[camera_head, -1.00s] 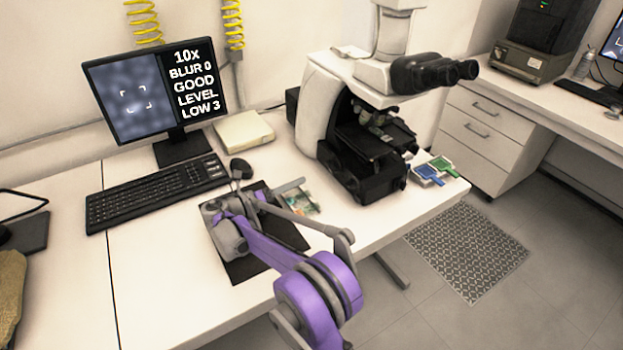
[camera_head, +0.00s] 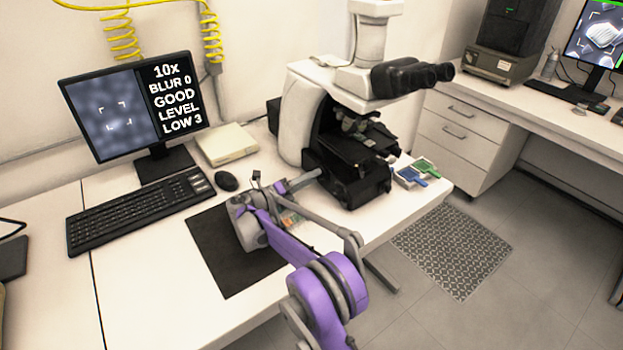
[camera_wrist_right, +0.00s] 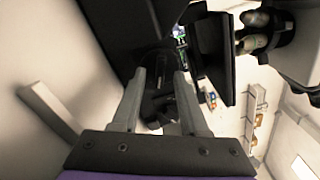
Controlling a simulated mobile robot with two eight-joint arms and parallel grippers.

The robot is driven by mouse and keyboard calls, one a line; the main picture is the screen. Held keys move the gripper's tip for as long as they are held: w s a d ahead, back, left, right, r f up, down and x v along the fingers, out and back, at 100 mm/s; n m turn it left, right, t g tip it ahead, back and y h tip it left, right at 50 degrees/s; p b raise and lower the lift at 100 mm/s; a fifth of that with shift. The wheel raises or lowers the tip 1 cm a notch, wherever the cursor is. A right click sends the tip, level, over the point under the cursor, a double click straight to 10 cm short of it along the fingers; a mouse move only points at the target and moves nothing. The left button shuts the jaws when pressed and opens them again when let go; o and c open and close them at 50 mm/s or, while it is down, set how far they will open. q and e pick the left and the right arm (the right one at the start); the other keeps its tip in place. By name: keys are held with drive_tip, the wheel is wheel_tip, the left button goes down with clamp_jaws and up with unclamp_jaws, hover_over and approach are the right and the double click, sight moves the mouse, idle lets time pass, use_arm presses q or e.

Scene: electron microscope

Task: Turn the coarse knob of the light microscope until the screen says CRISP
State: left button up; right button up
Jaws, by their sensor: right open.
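The light microscope (camera_head: 300,125) stands on the white bench, pale with a black stage and base. The screen (camera_head: 132,104) reads "10x BLUR 0 GOOD LEVEL LOW 3" beside a blurry grey picture. My right gripper (camera_head: 310,178) is beside the near left side of the microscope's base, pointing at it. In the right wrist view, the right gripper (camera_wrist_right: 160,75) is open, with a dark rounded part (camera_wrist_right: 153,65) of the microscope, perhaps the coarse knob, in front of and partly between its fingers. I cannot tell whether they touch it. The left gripper is not in view.
A keyboard (camera_head: 140,207), a mouse (camera_head: 227,181) and a pale box (camera_head: 226,144) lie left of the microscope. A black mat (camera_head: 222,262) lies under my right arm. Blue and green slide holders (camera_head: 418,172) lie right of the microscope.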

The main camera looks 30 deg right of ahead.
drive_tip(key=shift+d, duration=0.25)
clamp_jaws()
